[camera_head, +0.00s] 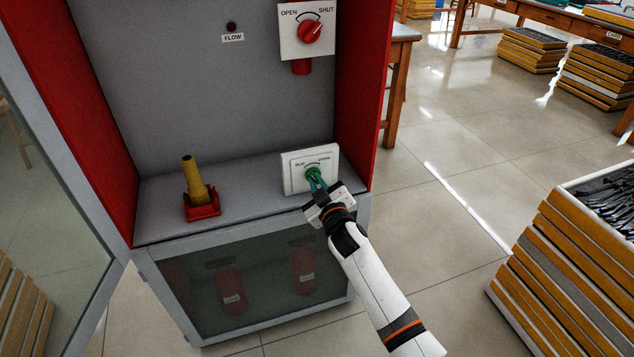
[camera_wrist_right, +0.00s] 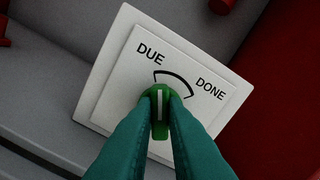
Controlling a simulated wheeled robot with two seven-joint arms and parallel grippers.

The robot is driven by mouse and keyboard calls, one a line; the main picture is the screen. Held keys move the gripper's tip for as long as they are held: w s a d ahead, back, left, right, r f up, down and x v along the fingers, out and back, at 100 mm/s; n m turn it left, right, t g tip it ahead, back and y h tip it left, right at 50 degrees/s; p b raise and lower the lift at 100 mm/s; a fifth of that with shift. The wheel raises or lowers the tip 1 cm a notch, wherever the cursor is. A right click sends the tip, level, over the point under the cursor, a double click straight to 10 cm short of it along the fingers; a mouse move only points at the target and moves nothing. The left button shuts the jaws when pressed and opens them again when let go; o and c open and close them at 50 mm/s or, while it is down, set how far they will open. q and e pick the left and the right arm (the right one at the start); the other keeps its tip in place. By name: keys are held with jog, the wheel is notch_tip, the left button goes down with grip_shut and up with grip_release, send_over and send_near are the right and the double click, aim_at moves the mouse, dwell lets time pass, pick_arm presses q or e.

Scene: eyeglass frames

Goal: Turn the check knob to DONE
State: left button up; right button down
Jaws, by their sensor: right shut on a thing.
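The check knob (camera_wrist_right: 160,97) is green with a white pointer line. It sits on a white plate marked DUE and DONE (camera_wrist_right: 108,100). In the wrist view the pointer points at the left end of the arc, by DUE. In the head view the plate (camera_head: 291,174) stands at the right of the cabinet shelf, and the knob (camera_head: 312,173) is partly covered by the fingers. My right gripper (camera_wrist_right: 160,112) is shut on the knob, with one teal finger on each side. It also shows in the head view (camera_head: 317,182). My left gripper is not in view.
A red OPEN/SHUT valve knob (camera_head: 310,32) is above on the cabinet back wall. A yellow nozzle in a red holder (camera_head: 201,205) stands on the shelf to the left. The red side wall (camera_head: 362,100) is close right of the plate. Stacked trays (camera_head: 570,270) stand at right.

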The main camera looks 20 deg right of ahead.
jog(key=m+p, duration=0.2)
jog(key=m, duration=0.3)
jog(key=shift+d+r+p, duration=0.1)
jog(key=shift+r+p, duration=0.05)
jog(key=shift+p, duration=0.2)
jog(key=m+p, duration=0.2)
jog(key=m, duration=0.3)
jog(key=shift+d+m, duration=0.15)
jog(key=shift+m, duration=0.15)
pick_arm(q)
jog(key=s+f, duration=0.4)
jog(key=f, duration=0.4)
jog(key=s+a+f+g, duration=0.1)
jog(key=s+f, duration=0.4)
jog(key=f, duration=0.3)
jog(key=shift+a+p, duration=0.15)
jog(key=shift+p, duration=0.25)
pick_arm(e)
jog(key=shift+d+f+m, duration=0.1)
jog(key=shift+f+m, duration=0.05)
jog(key=shift+m, duration=0.7)
jog(key=shift+f+m, duration=0.1)
jog(key=shift+m, duration=0.75)
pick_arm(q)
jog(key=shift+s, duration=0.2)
pick_arm(e)
jog(key=c, duration=1.5)
grip_release()
jog(key=shift+o, duration=0.2)
